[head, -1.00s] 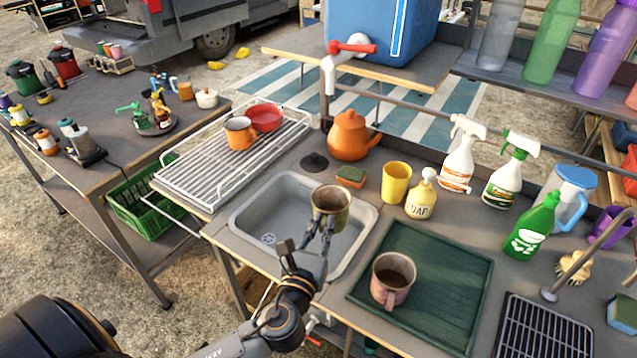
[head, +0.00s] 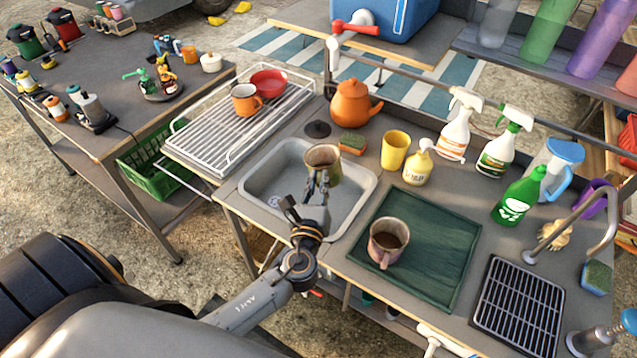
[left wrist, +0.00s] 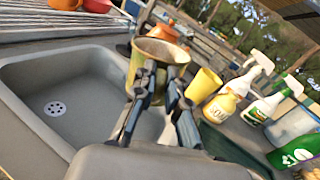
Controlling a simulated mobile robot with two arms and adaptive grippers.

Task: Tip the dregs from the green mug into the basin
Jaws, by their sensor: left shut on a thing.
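The olive-green mug (head: 323,162) is held above the back right part of the grey basin (head: 262,192). It looks close to upright, with its mouth up. My left gripper (head: 317,182) is shut on the near side of the mug. In the left wrist view the mug (left wrist: 160,54) is in front of the fingers (left wrist: 160,85), near the basin's right edge, and the basin floor (left wrist: 95,95) with its drain is to the left. I cannot make out the dregs inside the mug. My right gripper is not in view.
A pinkish mug (head: 387,242) with dark contents stands on the green mat (head: 440,262). A sponge (head: 352,144), yellow cup (head: 394,151), soap bottle (head: 419,165) and orange teapot (head: 351,102) stand behind the basin. A drying rack (head: 200,140) is on the left.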

